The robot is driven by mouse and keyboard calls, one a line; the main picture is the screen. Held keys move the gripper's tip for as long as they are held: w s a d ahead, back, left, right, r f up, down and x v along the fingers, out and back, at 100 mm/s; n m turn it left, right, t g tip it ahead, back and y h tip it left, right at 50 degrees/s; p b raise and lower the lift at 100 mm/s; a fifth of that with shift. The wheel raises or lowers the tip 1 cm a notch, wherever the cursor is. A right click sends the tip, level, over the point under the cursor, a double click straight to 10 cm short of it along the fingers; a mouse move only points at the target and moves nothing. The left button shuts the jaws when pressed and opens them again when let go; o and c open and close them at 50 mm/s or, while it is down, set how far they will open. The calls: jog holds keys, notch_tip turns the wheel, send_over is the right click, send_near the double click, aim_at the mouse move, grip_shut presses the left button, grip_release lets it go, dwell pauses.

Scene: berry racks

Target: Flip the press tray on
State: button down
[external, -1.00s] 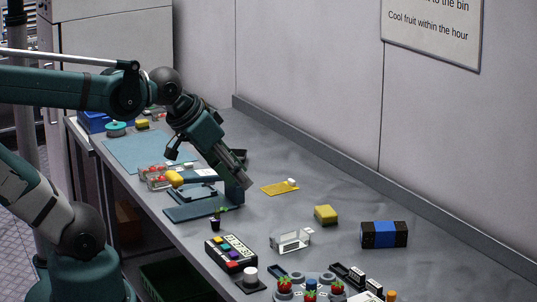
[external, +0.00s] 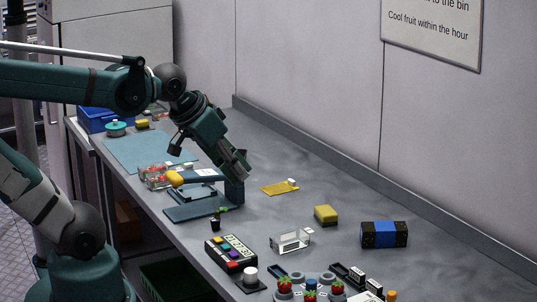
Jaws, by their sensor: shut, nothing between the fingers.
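A dark blue press (external: 234,192) stands on the bench in the external view, with an upright block at its right and a flat base plate (external: 190,211) in front. A yellow grip (external: 174,178) shows at the left end of the press, beside a grey frame or tray (external: 197,194). My gripper (external: 243,170) is shut and empty. It points down and to the right, in front of or just above the top of the upright block; I cannot tell whether it touches it. The gripper hides part of that block. The on or off state of the press is not readable.
A clear box of red berries (external: 153,178) stands left of the press. A yellow card (external: 279,188), yellow sponge (external: 325,215) and clear box (external: 290,240) lie to the right.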

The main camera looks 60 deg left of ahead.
jog(key=w+a+n+g+y+p, duration=0.15)
jog(key=w+a+n, duration=0.45)
jog(key=a, duration=0.6)
jog(key=w+a+n+g+y+p, duration=0.1)
jog(key=w+a+n+g+p, duration=0.15)
jog(key=w+a, duration=0.75)
jog(key=a+f+n+g, duration=0.1)
jog(key=a+f+n, duration=0.2)
jog(key=a, duration=0.7)
jog(key=s+a+f+n+g+p, duration=0.1)
jog(key=a+f+n, duration=0.2)
jog(key=a+f, duration=0.3)
jog(key=a+f+n+g+y+p, duration=0.1)
jog(key=a+f+n, duration=0.2)
jog(key=a, duration=1.1)
jog(key=shift+s+a+f, duration=0.2)
jog(key=shift+s+f, duration=0.15)
jog(key=shift+f, duration=0.35)
jog(key=shift+f, duration=0.1)
